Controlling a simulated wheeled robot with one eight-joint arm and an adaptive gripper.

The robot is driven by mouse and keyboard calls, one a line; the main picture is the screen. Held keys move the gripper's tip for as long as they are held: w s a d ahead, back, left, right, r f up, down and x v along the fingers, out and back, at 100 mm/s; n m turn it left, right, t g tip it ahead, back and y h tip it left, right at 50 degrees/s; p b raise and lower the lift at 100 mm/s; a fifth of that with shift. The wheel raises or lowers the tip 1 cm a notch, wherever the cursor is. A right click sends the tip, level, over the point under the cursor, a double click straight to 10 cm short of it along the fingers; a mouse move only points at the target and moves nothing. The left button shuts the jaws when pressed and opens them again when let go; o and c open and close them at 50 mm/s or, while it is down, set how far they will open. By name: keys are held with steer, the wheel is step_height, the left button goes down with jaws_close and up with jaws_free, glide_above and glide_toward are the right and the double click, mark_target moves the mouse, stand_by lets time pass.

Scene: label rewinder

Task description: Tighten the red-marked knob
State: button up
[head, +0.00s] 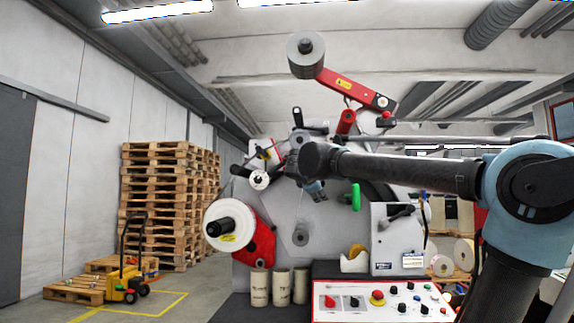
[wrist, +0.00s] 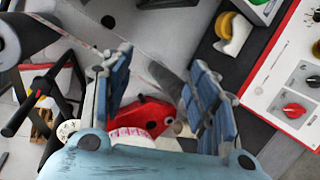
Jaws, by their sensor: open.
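A black knob with crossed arms (wrist: 40,98) carries small red and yellow marks at the left of the wrist view. It may be the red-marked knob. In the head view, a dark handle with red and yellow marks (head: 264,153) is at the machine's upper left; I cannot tell whether it is the same part. My gripper (head: 317,192) is in front of the machine's grey face. In the wrist view its blue-padded fingers (wrist: 157,82) are apart with nothing held between them. A red plate (wrist: 152,115) shows behind the gap.
A red-bordered control panel (head: 378,302) with a red rotary switch (wrist: 294,110) is at the lower right. A red arm with a large roller (head: 232,226) juts out at the machine's left. A green handle (head: 356,197) is right of my gripper. Stacked pallets (head: 170,205) stand at left.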

mark_target(286, 159)
steer(key=w+a+r+n+t+y, duration=0.2)
steer(key=a+r+n+t+y, duration=0.35)
steer(key=a+r, duration=0.8)
steer(key=shift+n+g+h, duration=0.55)
steer(key=shift+g+h, duration=0.4)
steer(key=w, duration=1.7)
steer(key=shift+w+d+f, duration=0.1)
steer(key=shift+d, duration=0.1)
steer(key=c, duration=1.1)
